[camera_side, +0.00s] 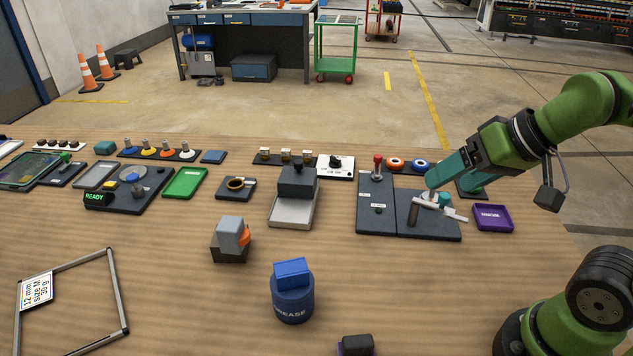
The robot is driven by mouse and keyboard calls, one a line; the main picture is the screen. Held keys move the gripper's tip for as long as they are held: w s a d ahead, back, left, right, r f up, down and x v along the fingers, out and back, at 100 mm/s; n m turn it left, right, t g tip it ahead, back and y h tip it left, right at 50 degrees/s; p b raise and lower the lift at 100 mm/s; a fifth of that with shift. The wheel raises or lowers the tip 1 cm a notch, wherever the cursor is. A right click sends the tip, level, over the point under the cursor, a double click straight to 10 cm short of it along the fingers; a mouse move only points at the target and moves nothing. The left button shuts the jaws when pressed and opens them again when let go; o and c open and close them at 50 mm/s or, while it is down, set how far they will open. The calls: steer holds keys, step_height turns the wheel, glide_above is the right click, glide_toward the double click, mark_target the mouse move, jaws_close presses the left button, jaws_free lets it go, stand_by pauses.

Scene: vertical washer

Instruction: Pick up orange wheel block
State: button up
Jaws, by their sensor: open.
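A light grey block with an orange rounded part (244,238) on its right side sits on a dark base block (230,254), left of centre on the table. It best fits the orange wheel block. An orange ring (395,163) also lies on a dark strip farther back, beside a blue ring (420,165). My gripper (432,193) is low over the dark fixture plate (430,228) at the right, well to the right of the grey and orange block. It is open; its fingertips are small and partly lost against the white and teal parts there.
A blue grease tub (292,300) stands front of centre. A dark block (297,182) sits on a light tray behind it. A purple tray (493,217) lies right of the fixture plate. A metal frame (120,300) lies front left. Bare wood surrounds the grey block.

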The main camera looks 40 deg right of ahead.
steer(key=w+a+f+g, duration=0.1)
steer(key=w+a, duration=0.1)
steer(key=n+g+y, duration=0.1)
steer(key=n+g, duration=0.2)
steer(key=n, duration=1)
glide_toward(231, 223)
steer(key=x, duration=1)
steer(key=shift+f, duration=0.25)
steer(key=shift+r, duration=0.1)
steer(key=c, duration=1.2)
step_height(231, 223, up, 8)
steer(key=shift+r, duration=0.25)
steer(key=f, duration=0.2)
steer(key=w+d+f, duration=0.1)
steer(key=f, duration=0.2)
steer(key=w+d+f, duration=0.1)
steer(key=f, duration=0.2)
steer(key=shift+f, duration=0.15)
